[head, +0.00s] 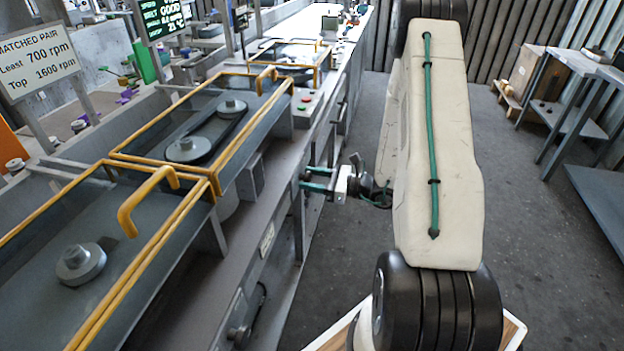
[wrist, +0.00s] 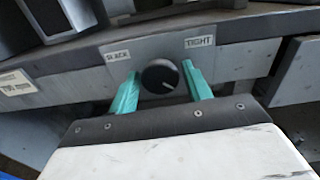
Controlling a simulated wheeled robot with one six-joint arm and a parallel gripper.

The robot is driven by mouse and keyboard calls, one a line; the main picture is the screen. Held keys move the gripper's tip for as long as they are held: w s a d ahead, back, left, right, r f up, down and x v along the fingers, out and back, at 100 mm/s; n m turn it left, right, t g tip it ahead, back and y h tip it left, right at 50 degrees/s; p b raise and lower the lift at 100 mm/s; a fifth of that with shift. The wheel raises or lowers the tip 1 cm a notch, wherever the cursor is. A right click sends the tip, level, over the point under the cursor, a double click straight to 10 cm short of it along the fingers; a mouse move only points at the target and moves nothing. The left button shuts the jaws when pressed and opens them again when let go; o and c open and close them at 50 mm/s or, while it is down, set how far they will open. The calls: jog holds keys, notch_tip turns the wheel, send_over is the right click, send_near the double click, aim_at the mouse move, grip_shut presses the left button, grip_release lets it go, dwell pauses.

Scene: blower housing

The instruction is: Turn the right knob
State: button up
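In the wrist view a round black knob (wrist: 160,76) sits on a grey plate between the labels SLACK on the left and TIGHT on the right. A pale mark on the knob points to the lower right. My gripper (wrist: 160,70) is open, with one teal finger on each side of the knob. Small gaps show between fingers and knob, so it looks ungripped. In the head view my gripper (head: 308,179) reaches left to the bench front (head: 268,190); the knob cannot be made out there.
Yellow-framed guards (head: 148,178) cover pulleys and a belt (head: 215,135) on the bench. A box with red and green buttons (head: 307,100) stands farther along. A sign (head: 38,60) reads least 700 rpm, top 1600 rpm. Another dark knob-like part (head: 238,334) is nearer. Floor behind my gripper is clear.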

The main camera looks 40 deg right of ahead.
jog(key=shift+o, duration=0.6)
jog(key=v, duration=0.7)
jog(key=shift+s+d, duration=0.25)
jog(key=shift+s, duration=0.1)
